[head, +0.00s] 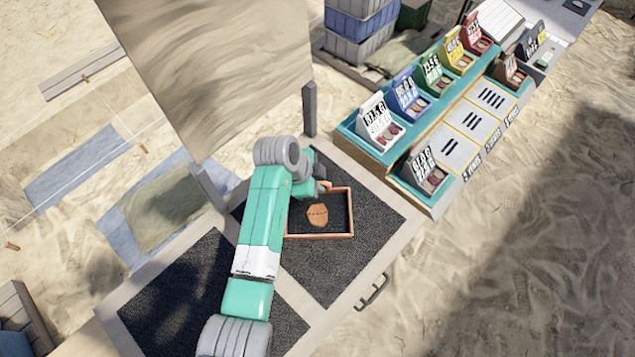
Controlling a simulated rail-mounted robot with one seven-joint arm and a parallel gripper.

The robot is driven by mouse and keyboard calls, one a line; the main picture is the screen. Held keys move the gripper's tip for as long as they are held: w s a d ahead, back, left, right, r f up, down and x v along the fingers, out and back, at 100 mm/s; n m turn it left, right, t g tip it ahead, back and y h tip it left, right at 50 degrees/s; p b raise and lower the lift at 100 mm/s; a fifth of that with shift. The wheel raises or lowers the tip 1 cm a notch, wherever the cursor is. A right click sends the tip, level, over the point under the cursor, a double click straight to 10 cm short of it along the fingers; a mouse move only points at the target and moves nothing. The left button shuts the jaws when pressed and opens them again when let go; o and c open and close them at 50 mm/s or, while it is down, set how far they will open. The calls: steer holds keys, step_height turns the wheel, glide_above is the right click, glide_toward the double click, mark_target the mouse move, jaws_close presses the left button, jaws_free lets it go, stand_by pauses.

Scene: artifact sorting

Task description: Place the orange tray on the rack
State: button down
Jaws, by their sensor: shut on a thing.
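The orange tray (352,222) is a shallow rectangular box with an orange rim and a dark inside. A brown-orange sherd (317,215) lies in it. The tray is over the right dark mat of the table; I cannot tell whether it touches the mat. My gripper (326,187) is shut on the tray's far rim, its fingers partly hidden by my arm. The teal and wooden stepped rack (360,147) stands at the upper right, apart from the tray.
The rack's upper step holds white, blue, green, yellow and red trays with code cards. Its lower step has a grey tray (425,174), a brown tray (509,72) and pale tally-marked places (461,152) between them. A post (310,110) stands at the table's back edge.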

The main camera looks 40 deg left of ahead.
steer(key=shift+f, duration=0.4)
steer(key=c, duration=1.5)
jaws_free()
steer(key=shift+r, duration=0.1)
steer(key=v, duration=1.2)
steer(key=shift+a, duration=0.1)
